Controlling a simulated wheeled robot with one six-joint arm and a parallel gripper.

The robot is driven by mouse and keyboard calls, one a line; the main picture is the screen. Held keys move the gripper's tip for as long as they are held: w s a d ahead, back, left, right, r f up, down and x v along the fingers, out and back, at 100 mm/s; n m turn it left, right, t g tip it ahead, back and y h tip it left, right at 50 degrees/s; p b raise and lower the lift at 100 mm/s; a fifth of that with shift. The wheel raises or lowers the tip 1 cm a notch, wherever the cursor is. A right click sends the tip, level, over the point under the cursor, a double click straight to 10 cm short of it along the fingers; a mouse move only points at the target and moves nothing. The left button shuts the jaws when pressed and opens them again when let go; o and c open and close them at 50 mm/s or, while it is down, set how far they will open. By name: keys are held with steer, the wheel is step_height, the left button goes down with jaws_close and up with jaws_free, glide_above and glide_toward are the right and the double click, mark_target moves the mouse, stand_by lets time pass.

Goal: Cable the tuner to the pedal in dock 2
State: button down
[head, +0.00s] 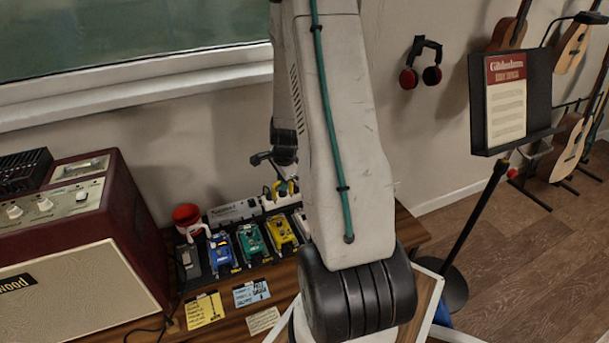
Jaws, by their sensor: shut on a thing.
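A pedalboard stands on the wooden bench against the wall. Its front row holds a dark unit (190,262), a blue pedal (222,252), a green pedal (252,244) and a yellow pedal (282,234). I cannot tell which is the tuner or read any dock number. A short white cable (201,230) arcs above the dark unit and the blue pedal. My gripper (281,188) is small and partly hidden, low over the back of the board behind the yellow pedal. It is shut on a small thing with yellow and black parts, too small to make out.
A red mug (186,215) stands at the board's back left. A maroon amplifier (80,240) fills the left. Yellow (204,310) and blue (251,292) notes lie in front of the board. A music stand (511,100) is at right. My arm hides the board's right end.

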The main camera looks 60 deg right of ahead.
mark_target(290, 191)
steer(key=d, duration=0.1)
steer(key=m, duration=0.1)
steer(key=d+f, duration=0.1)
steer(key=shift+s+d+m, duration=0.25)
steer(key=shift+d+m, duration=0.05)
steer(key=shift+d+f, duration=0.15)
steer(key=shift+s+f, duration=0.1)
steer(key=shift+f, duration=2.95)
steer(key=shift+w, duration=0.2)
steer(key=shift+f, duration=1.05)
steer(key=c, duration=1)
jaws_free()
steer(key=shift+c, duration=0.2)
